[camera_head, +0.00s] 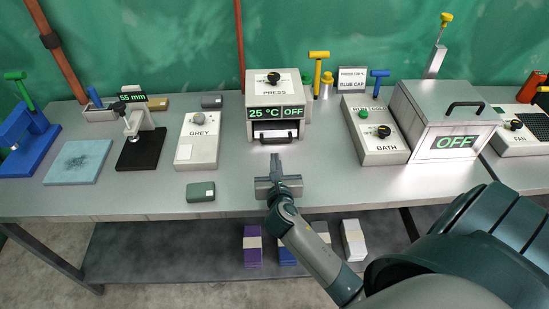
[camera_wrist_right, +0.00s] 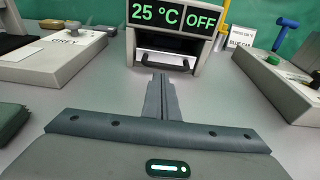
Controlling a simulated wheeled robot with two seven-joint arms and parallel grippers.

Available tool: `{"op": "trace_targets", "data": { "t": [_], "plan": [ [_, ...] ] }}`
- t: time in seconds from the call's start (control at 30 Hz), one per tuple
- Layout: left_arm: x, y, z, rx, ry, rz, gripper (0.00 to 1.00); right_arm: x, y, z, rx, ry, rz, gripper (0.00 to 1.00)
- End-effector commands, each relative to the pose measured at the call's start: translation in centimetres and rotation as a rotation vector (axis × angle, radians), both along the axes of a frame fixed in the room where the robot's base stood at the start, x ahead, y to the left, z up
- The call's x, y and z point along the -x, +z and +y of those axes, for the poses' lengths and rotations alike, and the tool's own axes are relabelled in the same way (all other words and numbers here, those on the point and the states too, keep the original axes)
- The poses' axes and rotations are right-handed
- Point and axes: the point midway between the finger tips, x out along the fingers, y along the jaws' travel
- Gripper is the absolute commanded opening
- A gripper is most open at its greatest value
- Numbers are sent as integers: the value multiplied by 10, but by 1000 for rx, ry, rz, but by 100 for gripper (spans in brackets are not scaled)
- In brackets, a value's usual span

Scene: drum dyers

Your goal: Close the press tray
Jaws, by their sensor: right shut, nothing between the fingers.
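The grey press (camera_head: 258,100) stands at the back middle of the bench, its display reading 25 °C and OFF. The press tray, with a black handle (camera_head: 276,138), sits low in its front opening; the handle also shows in the wrist view (camera_wrist_right: 166,64). A dark gap shows above the tray front, and it seems to stand slightly out; how far is hard to tell. My right gripper (camera_head: 275,160) is shut and empty, in front of the handle and pointing at it. In the wrist view, its fingertips (camera_wrist_right: 160,78) are just below the handle; contact is unclear. My left gripper is out of view.
The GREY box (camera_head: 198,140) stands left of the press, with a dark green block (camera_head: 200,191) in front. The BATH control box (camera_head: 376,130) and a large metal bath (camera_head: 445,115) stand to the right. Bare bench lies around my right gripper.

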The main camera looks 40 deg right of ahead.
Motion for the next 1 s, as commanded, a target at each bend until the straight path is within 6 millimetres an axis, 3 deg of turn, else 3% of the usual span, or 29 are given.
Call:
{"op": "trace_targets", "data": {
  "t": [0.43, 1.0],
  "plan": [
    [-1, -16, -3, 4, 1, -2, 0, 51, 11, 30, 0, 1, 0, 0],
    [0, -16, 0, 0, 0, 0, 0, 57, 14, 34, -1, -1, 0, 0]
  ]
}}
